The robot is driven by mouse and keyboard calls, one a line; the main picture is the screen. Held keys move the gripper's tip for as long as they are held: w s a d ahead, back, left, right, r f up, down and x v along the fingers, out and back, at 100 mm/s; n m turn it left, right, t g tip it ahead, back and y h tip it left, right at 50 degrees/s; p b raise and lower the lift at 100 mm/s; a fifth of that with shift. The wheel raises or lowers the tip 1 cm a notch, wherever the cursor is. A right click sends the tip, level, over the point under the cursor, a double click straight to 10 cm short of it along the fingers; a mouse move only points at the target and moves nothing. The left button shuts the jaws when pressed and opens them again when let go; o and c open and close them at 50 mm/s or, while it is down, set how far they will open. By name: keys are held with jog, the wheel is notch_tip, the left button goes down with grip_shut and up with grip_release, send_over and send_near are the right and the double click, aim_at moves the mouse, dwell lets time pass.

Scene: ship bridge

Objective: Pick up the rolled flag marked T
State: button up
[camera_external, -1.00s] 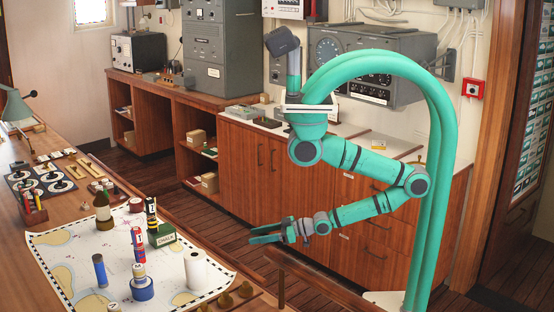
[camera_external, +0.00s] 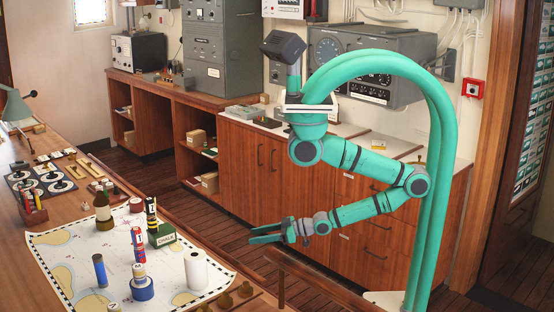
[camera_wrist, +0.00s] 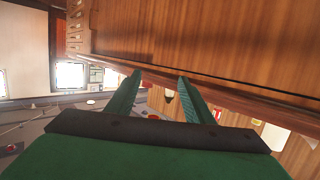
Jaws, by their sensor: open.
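Several upright rolls stand on the chart on the wooden table in the external view. One is red, white and blue (camera_external: 138,246) with a small light label. It is the likeliest T flag, but the letter is too small to read surely. A black and yellow roll (camera_external: 151,213) stands behind it, a blue roll (camera_external: 99,270) to the left and a white roll (camera_external: 195,270) to the right. My gripper (camera_external: 262,233) is open and empty, right of the table and apart from every roll. Its two fingers also show spread in the wrist view (camera_wrist: 160,79).
The chart (camera_external: 60,238) also bears a brown bottle (camera_external: 102,207), a green box (camera_external: 162,237) and a blue and white round object (camera_external: 141,286). Wooden cabinets (camera_external: 245,160) stand behind my arm.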

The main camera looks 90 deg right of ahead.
aim_at(137, 235)
jog(key=shift+o, duration=0.5)
jog(key=w+a+r+n+t+y, duration=0.1)
jog(key=w+a+r, duration=0.2)
jog(key=w, duration=0.3)
jog(key=w+a+r+t+y, duration=0.1)
jog(key=w+a+r+y, duration=0.1)
jog(key=w, duration=0.4)
jog(key=w+a+r+n+t+y, duration=0.1)
jog(key=w+a+r, duration=0.2)
jog(key=w, duration=0.4)
jog(key=shift+a+r+n+t, duration=0.3)
jog(key=shift+r+t, duration=0.1)
jog(key=shift+r, duration=0.15)
jog(key=w+a+r+y, duration=0.1)
jog(key=a, duration=0.1)
jog(key=w+a+r+n+y, duration=0.1)
jog(key=w+a+r, duration=0.1)
jog(key=w+a+r+n+y, duration=0.1)
jog(key=a, duration=0.1)
jog(key=shift+w+a+r, duration=0.15)
jog(key=shift+w+a, duration=0.05)
jog(key=shift+w, duration=0.15)
jog(key=w+a+r+n+g+y, duration=0.3)
jog(key=a+r, duration=0.1)
jog(key=a, duration=0.6)
jog(key=shift+m+g, duration=0.4)
jog(key=shift+g, duration=0.2)
jog(key=shift+x, duration=5.95)
jog(key=shift+r, duration=0.1)
jog(key=c, duration=1.2)
